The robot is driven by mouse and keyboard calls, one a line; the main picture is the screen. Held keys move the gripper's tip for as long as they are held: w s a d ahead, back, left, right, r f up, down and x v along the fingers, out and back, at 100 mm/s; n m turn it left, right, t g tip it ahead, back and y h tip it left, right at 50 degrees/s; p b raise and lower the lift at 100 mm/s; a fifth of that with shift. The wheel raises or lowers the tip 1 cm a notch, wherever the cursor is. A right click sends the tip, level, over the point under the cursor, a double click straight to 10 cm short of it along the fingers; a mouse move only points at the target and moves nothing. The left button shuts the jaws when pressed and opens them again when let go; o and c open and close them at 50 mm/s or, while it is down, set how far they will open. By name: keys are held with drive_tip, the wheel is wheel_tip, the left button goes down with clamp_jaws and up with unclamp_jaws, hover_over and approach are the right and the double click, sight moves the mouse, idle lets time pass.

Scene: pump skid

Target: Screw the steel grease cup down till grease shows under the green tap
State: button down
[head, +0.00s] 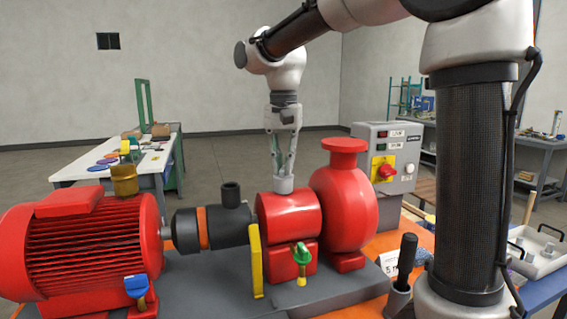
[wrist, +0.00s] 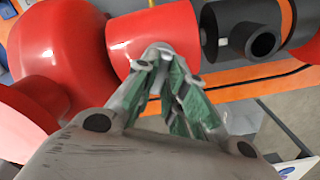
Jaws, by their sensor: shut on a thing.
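The steel grease cup (head: 284,185) sits upright on top of the red bearing housing (head: 288,215) in the middle of the pump skid. My gripper (head: 284,174) points straight down and is shut on the cup. In the wrist view the cup (wrist: 157,49) shows between the fingertips of my gripper (wrist: 160,62), against the red housing. The fingers hide part of it. The green tap (head: 301,252) is on the housing's front, low down. A small pale yellow spot (head: 301,282) shows below it; I cannot tell whether it is grease.
A brass cup (head: 124,180) stands on the red motor (head: 85,245), with a blue tap (head: 136,286) at its front. A yellow guard (head: 256,262) stands left of the green tap. The red pump casing (head: 345,205) is close right of my gripper. A control box (head: 392,160) stands behind.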

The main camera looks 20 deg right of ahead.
drive_tip(key=shift+m, duration=0.6)
drive_tip(key=c, duration=1.5)
unclamp_jaws()
wheel_tip(320, 180, up, 12)
